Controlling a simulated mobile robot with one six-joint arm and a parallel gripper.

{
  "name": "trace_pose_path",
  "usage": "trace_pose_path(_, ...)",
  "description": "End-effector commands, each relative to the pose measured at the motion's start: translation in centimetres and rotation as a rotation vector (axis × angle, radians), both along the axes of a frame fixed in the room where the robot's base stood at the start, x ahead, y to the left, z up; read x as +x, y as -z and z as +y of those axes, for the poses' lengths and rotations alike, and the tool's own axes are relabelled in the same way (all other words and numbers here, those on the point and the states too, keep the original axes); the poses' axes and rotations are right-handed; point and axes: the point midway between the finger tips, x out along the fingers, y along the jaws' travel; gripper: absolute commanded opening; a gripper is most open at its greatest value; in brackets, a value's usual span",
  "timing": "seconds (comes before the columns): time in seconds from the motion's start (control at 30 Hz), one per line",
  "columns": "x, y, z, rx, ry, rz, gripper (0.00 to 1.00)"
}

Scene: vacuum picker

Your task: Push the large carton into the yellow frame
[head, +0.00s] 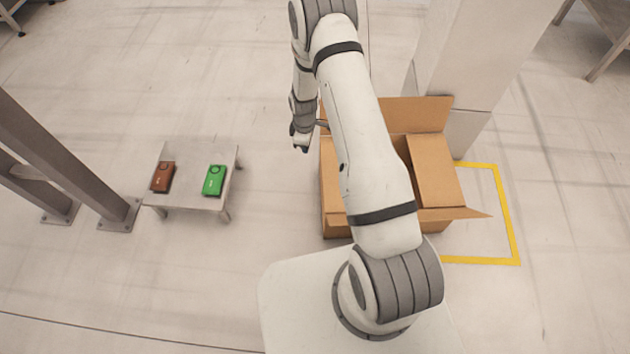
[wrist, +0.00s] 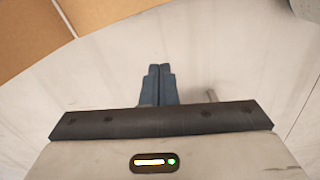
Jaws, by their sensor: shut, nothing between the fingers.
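The large carton (head: 434,172) is an open brown cardboard box on the floor, its flaps spread, partly hidden behind my arm. The yellow frame (head: 507,214) is a floor marking to the carton's right; the carton covers part of its left side. My gripper (head: 301,149) is just left of the carton's upper left side, pointing down. In the wrist view my gripper (wrist: 158,68) has its two dark fingers together with nothing between them. The carton (wrist: 112,15) fills the top left of that view, apart from the fingertips.
A low table (head: 188,201) on the left bears a brown item (head: 163,177) and a green item (head: 214,180). A pale column (head: 484,62) stands behind the carton. Grey metal posts (head: 60,160) stand at the left edge. The floor right of the yellow frame is clear.

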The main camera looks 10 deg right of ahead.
Motion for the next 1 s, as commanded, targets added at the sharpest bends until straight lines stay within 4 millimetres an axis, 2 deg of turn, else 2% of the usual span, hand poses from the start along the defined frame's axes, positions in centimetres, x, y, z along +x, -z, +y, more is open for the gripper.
trace_pose_path(0.03,-0.2,2.7,0.1,0.0,-0.023,0.007,0.0)
trace_pose_path(0.1,-0.3,4.5,0.1,-0.001,-0.048,0.011,0.0)
trace_pose_path(0.37,-0.5,7.7,0.2,-0.001,-0.075,0.014,0.0)
trace_pose_path(0.8,-0.6,16.8,0.2,-0.002,-0.073,0.015,0.0)
trace_pose_path(0.9,-1.2,16.1,-1.7,-0.002,-0.069,0.012,0.0)
trace_pose_path(1.0,-1.6,16.1,-2.7,-0.001,-0.07,0.013,0.0)
